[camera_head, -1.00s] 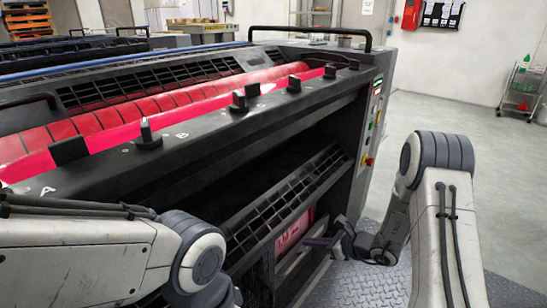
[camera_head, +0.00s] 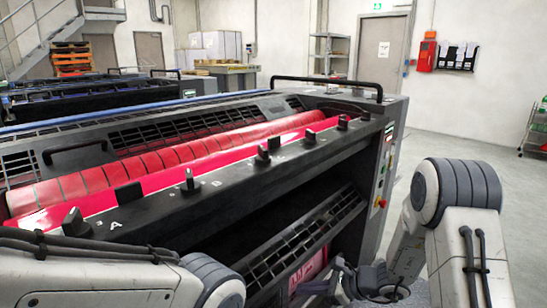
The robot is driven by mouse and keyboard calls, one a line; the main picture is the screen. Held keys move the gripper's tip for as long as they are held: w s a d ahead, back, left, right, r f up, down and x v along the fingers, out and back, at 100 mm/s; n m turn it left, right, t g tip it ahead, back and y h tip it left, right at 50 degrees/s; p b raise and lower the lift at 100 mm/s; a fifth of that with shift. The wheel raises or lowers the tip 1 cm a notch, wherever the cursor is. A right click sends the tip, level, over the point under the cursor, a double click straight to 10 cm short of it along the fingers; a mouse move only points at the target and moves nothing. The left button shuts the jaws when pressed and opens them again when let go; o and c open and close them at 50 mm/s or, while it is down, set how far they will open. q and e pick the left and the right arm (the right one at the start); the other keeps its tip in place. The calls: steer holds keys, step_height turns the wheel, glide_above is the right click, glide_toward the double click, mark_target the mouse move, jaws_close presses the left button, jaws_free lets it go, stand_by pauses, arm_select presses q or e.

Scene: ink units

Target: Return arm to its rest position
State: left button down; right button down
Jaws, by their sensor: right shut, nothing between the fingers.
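My right arm (camera_head: 455,190) comes in from the lower right, bent at a grey ribbed joint. Its forearm reaches down and left to my right gripper (camera_head: 318,286), low in the picture near the lower front of the ink unit (camera_head: 240,215). The right gripper is small and dark here; it is shut and holds nothing. Whether it touches the unit I cannot tell. My left arm (camera_head: 85,280) lies across the lower left corner, and its gripper is out of the picture.
A red inked roller (camera_head: 150,170) runs along the unit's top, with several black knobs (camera_head: 190,182) along the front bar. A black handle (camera_head: 325,84) stands on top. Buttons (camera_head: 380,203) sit on its right end. The floor (camera_head: 450,140) to the right is mostly clear.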

steer(key=s+a+r+n+g+h+p, duration=0.1)
steer(key=s+a+r+n+g+p, duration=0.15)
steer(key=s+r+n+p, duration=0.35)
steer(key=s+a+r+n+g+p, duration=0.2)
steer(key=s+a+r, duration=0.25)
steer(key=r, duration=0.35)
steer(key=s+a+r+n+g+h+p, duration=0.1)
steer(key=s+a+r+n+g+p, duration=0.2)
steer(key=s+r+n+p, duration=0.25)
steer(key=s+d+r+n+h+p, duration=0.2)
steer(key=s+r+n+p, duration=0.2)
steer(key=r, duration=0.3)
steer(key=s+d+r+n+t+h+p, duration=0.1)
steer(key=s+d+r+n+h+p, duration=0.1)
steer(key=s+r+n+h+p, duration=0.1)
steer(key=s+d+r+n+t+h+p, duration=0.1)
steer(key=s+d+r+n+h+p, duration=0.1)
steer(key=s+r+n+p, duration=0.4)
step_height(320, 180, up, 6)
steer(key=shift+f+n+p, duration=0.15)
steer(key=shift+n+p, duration=0.65)
steer(key=shift+n, duration=0.45)
steer(key=shift+s+d+t, duration=0.1)
steer(key=shift+d+t, duration=0.05)
steer(key=shift+t, duration=0.1)
